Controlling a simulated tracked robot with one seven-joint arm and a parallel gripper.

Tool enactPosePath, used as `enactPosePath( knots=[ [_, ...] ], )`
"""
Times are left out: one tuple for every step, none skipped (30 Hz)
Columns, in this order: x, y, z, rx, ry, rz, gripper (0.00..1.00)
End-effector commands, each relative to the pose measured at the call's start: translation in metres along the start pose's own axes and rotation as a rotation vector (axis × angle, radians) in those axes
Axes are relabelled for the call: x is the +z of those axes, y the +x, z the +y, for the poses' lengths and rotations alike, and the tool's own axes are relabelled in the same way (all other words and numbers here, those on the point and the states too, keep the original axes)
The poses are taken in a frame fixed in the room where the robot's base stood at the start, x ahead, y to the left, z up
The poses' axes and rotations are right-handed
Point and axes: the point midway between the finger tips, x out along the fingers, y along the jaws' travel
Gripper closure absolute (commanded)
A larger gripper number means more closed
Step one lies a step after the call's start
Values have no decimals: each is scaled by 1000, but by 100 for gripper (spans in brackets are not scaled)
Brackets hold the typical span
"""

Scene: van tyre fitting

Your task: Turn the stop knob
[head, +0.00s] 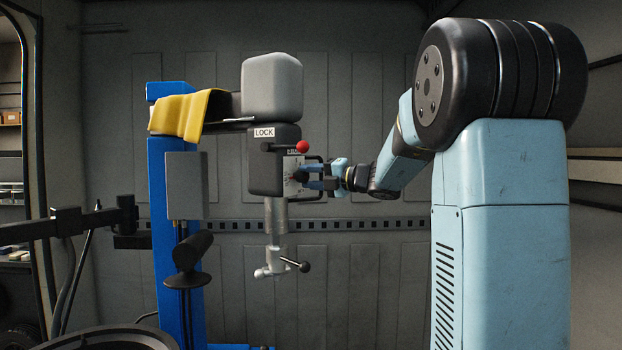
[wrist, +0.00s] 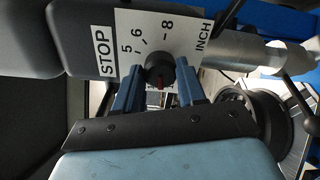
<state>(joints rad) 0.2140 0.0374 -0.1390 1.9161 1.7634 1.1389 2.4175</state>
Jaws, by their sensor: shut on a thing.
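The stop knob (wrist: 158,66) is a small dark round knob with a red mark on its near side. It sits on a white scale plate (wrist: 184,33) with the numbers 5, 6 and 8 and the word INCH; a STOP label (wrist: 103,53) is at its left. My gripper (wrist: 159,76) is shut on the knob, one blue finger on each side. In the head view my gripper (head: 309,178) reaches the plate (head: 292,168) on the dark machine head from the right. The knob is too small to make out there.
A red ball handle (head: 302,146) is just above my gripper, and a dark bar handle is close around it. A grey shaft (head: 276,216) with a clamp lever (head: 303,266) hangs below. A yellow cloth (head: 190,114) lies over the blue post's arm.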

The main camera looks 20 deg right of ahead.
Motion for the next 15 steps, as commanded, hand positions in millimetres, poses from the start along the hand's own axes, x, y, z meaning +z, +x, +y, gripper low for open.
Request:
enactPosePath(
  knots=[
    [0, 1, -2, -3, 4, 1, 91],
    [0, 1, -2, -3, 4, 1, 91],
    [0, 1, -2, -3, 4, 1, 91],
    [0, 1, -2, -3, 4, 1, 91],
    [0, 1, -2, -3, 4, 1, 91],
    [0, 1, -2, -3, 4, 1, 91],
    [0, 1, -2, -3, 3, 1, 91],
    [0, 1, -2, -3, 3, 1, 91],
    [0, 1, -2, -3, 3, 1, 91],
    [0, 1, -2, -3, 3, 1, 59],
    [0, 1, -2, -3, 3, 1, 56],
    [0, 1, -2, -3, 3, 1, 52],
    [0, 1, -2, -3, 2, 1, 50],
    [0, 0, -2, -3, 2, 1, 47],
    [0, 0, -2, -2, 2, 1, 43]
  ],
)
